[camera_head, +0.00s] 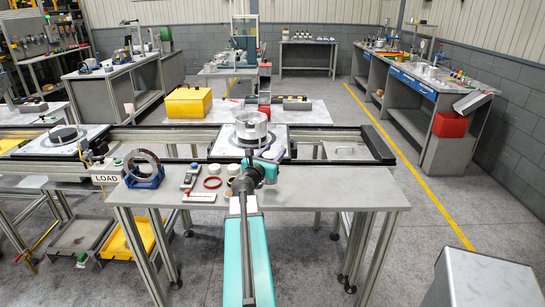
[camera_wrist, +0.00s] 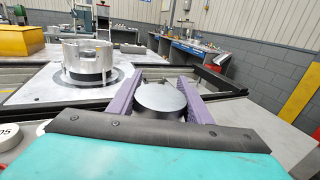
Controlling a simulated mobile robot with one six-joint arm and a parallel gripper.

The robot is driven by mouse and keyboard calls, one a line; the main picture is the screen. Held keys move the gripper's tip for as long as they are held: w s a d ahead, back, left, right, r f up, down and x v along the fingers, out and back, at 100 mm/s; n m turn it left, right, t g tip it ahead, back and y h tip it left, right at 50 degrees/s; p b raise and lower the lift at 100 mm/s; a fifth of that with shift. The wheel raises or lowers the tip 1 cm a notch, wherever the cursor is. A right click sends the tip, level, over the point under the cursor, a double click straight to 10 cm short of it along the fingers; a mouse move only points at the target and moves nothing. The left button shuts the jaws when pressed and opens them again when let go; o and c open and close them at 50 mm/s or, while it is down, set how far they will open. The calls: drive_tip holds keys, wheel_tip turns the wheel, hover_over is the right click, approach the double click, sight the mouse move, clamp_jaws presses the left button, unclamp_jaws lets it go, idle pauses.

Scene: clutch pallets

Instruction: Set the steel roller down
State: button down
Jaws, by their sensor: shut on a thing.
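The steel roller shows in the wrist view as a round grey end face (camera_wrist: 160,97) between the two purple fingers of my gripper (camera_wrist: 159,84). My gripper is shut on it. In the head view my gripper (camera_head: 273,155) is just beyond the grey bench top (camera_head: 330,183), at the front right of the light pallet plate (camera_head: 221,147). The roller is too small to make out there. A silver clutch housing (camera_head: 250,126) stands on the plate. In the wrist view the housing (camera_wrist: 87,57) is left of the roller. The roller's underside is hidden, so I cannot tell if it touches anything.
A blue stand with a dark ring (camera_head: 143,167), a red ring (camera_head: 212,183), pale rings and small tools lie on the bench left of my arm. The bench's right part is clear. Dark conveyor rails (camera_head: 377,144) run behind it. A yellow box (camera_head: 188,103) stands farther back.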

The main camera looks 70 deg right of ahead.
drive_tip(key=d, duration=0.1)
drive_tip(key=w+d, duration=0.1)
drive_tip(key=d, duration=0.1)
drive_tip(key=shift+d+f, duration=0.1)
drive_tip(key=shift+d, duration=0.05)
idle(0.3)
drive_tip(key=shift+f+b, duration=1.5)
drive_tip(key=shift+f, duration=0.25)
drive_tip(key=shift+f, duration=0.15)
drive_tip(key=c, duration=0.9)
unclamp_jaws()
